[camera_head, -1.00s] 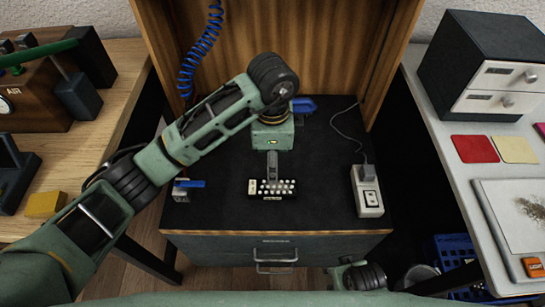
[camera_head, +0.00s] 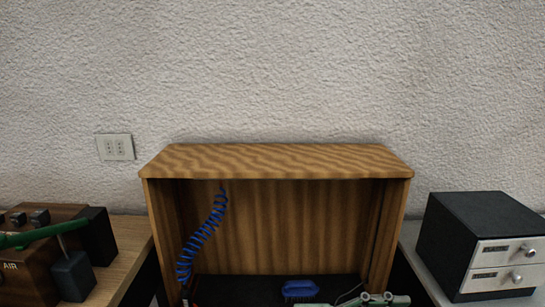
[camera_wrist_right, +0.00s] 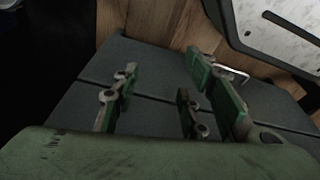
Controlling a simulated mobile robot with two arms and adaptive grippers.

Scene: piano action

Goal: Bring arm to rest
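In the right wrist view my right gripper (camera_wrist_right: 162,68) is open and empty. Its green fingers stand well apart, with dark grey panels (camera_wrist_right: 75,120) of a cabinet front behind them. A thin metal handle (camera_wrist_right: 237,73) shows beside the right finger. In the head view a piece of my green arm or gripper with round grey joints (camera_head: 375,299) lies along the bottom edge. Most of it is cut off, and I cannot tell which arm it belongs to. The white keys are out of view.
The wooden hutch (camera_head: 275,158) stands against the wall, with a blue coiled hose (camera_head: 204,238) hanging inside. A blue-topped object (camera_head: 299,288) sits on the bench. A drawer box (camera_head: 475,245) is at right. The brown AIR box (camera_head: 30,265) is at left.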

